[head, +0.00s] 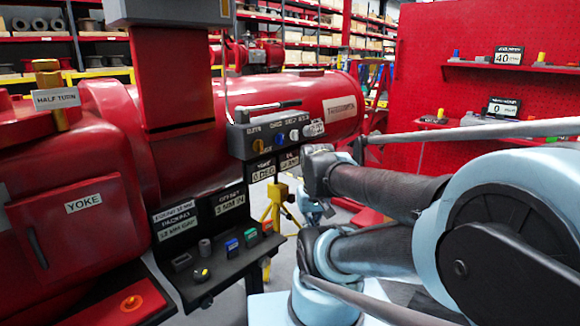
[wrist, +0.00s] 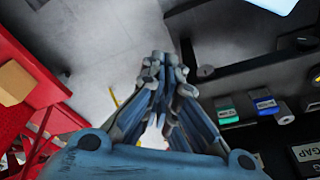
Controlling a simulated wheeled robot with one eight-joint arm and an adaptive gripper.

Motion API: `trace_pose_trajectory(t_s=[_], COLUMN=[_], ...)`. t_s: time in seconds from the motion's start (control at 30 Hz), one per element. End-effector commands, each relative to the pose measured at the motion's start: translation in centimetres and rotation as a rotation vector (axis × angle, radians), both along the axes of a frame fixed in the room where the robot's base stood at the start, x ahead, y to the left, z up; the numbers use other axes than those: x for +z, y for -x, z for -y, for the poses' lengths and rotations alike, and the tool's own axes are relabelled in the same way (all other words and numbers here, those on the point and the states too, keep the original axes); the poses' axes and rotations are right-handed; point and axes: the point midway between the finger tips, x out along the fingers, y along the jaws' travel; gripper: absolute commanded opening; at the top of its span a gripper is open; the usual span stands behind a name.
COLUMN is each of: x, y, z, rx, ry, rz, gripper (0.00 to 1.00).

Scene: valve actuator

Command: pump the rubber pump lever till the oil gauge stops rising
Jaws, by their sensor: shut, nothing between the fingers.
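My gripper (wrist: 161,60) is shut and empty in the wrist view, its fingertips together over grey floor. In the head view my arm reaches in from the right, and I cannot clearly make out the gripper behind it. A dark horizontal handle (head: 272,107) sticks out above the small control panel on the red machine; it may be the pump lever, but I cannot confirm this. My gripper is not seen touching it. Small readouts (head: 263,172) hang below the panel. I cannot tell which display, if any, is the oil gauge.
A dark shelf (head: 226,268) with small coloured blocks juts from the red machine. The shelf's green block (wrist: 226,114) and blue block (wrist: 266,105) lie right of my gripper. A red pegboard wall (head: 490,100) stands behind my arm. Bare floor (wrist: 100,60) shows beyond the fingertips.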

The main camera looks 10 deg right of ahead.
Motion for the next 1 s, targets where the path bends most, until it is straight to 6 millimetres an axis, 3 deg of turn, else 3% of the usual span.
trace_pose_trajectory(t_s=[0.03, 0.17, 0.27, 0.7, 1.0], x=[0.1, 2.1, 5.1, 22.5, 32.6], y=[0.0, 0.0, -2.0, -14.1, -22.6], z=[0.0, 0.0, -0.1, 0.1, 0.8], rx=[-0.001, -0.02, -0.061, -0.326, -0.507], ry=[0.0, -0.007, -0.023, -0.119, -0.186], rz=[0.0, 0.012, 0.01, 0.001, -0.01], gripper=[0.14, 0.42, 0.42, 0.42, 0.42])
